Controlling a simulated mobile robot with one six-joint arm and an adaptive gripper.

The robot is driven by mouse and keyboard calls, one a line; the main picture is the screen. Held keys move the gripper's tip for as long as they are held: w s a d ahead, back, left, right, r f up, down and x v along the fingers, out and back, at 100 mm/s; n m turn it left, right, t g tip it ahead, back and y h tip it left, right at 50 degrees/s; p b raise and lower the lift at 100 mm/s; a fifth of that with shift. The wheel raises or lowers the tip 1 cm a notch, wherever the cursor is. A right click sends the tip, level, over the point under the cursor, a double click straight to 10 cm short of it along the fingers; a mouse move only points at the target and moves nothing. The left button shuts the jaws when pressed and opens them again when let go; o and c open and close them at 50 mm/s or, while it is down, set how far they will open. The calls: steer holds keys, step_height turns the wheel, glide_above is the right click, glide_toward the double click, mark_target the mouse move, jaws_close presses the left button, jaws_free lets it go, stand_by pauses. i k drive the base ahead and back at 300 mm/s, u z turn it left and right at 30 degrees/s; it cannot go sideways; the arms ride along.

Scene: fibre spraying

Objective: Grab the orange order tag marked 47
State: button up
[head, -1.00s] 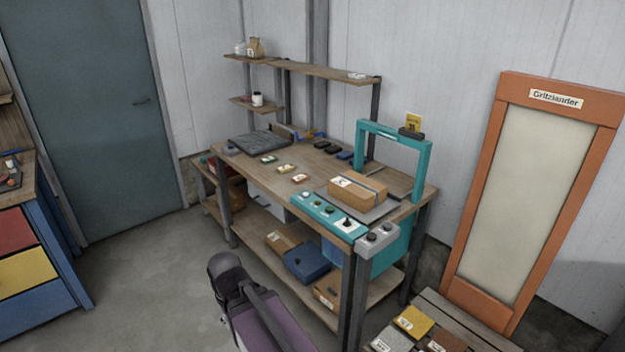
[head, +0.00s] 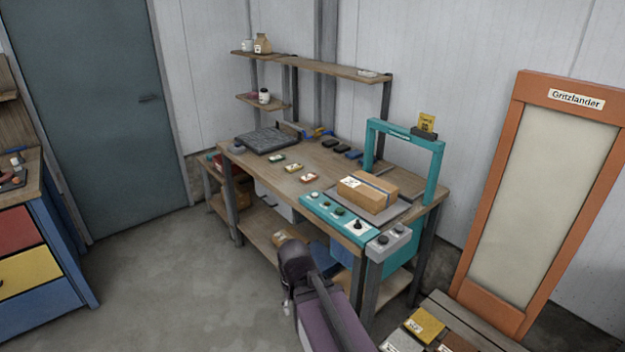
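Three small tags lie in a slanting row on the wooden workbench (head: 262,171). The nearest is an orange-red tag (head: 310,177) with a pale label; its number is too small to read. Beside it are a yellowish tag (head: 293,168) and a green tag (head: 277,157). They lie flat and apart from each other, left of the teal control panel. My purple and black arm rises at the bottom centre, in front of the bench. I cannot make out my gripper's fingers, and nothing touches the tags.
A cardboard box (head: 368,191) sits under a teal frame (head: 437,165) on the bench. A teal control panel (head: 338,214) lines the front edge. A dark grey mat (head: 266,138) lies at the back left. An orange-framed panel (head: 483,210) stands right. Floor at left is clear.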

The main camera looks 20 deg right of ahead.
mark_target(311, 177)
steer(key=i, duration=1)
